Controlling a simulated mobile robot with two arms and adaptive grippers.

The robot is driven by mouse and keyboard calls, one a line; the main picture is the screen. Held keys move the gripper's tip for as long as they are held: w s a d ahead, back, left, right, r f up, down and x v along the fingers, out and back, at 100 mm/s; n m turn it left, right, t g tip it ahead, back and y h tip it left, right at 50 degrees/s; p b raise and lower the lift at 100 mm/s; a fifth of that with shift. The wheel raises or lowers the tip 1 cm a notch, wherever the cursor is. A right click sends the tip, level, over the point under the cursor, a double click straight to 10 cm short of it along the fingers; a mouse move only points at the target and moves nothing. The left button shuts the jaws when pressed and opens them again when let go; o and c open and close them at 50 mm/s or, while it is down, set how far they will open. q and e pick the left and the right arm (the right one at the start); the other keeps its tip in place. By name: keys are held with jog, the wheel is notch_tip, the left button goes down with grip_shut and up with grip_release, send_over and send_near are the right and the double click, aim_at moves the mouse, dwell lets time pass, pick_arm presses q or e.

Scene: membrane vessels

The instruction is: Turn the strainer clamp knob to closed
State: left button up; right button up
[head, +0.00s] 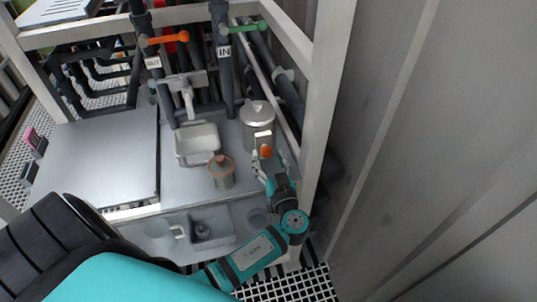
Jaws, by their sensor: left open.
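The strainer (257,118) is a grey metal canister with a domed lid, standing at the right of the frame's shelf. An orange clamp knob (266,151) shows low on its front. My left gripper (261,160) is open, with its fingers at the knob. One finger shows left of the knob; I cannot tell whether the fingers touch it. My right gripper is not in view.
A mesh cylinder (222,172) and a white tub (197,144) stand left of my gripper. OUT and IN pipes with an orange handle (168,38) and a green handle (248,28) rise behind. A frame post (325,100) stands close on the right.

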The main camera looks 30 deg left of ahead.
pick_arm(q)
jog(key=shift+w+a, duration=0.2)
jog(key=shift+c, duration=0.5)
grip_shut()
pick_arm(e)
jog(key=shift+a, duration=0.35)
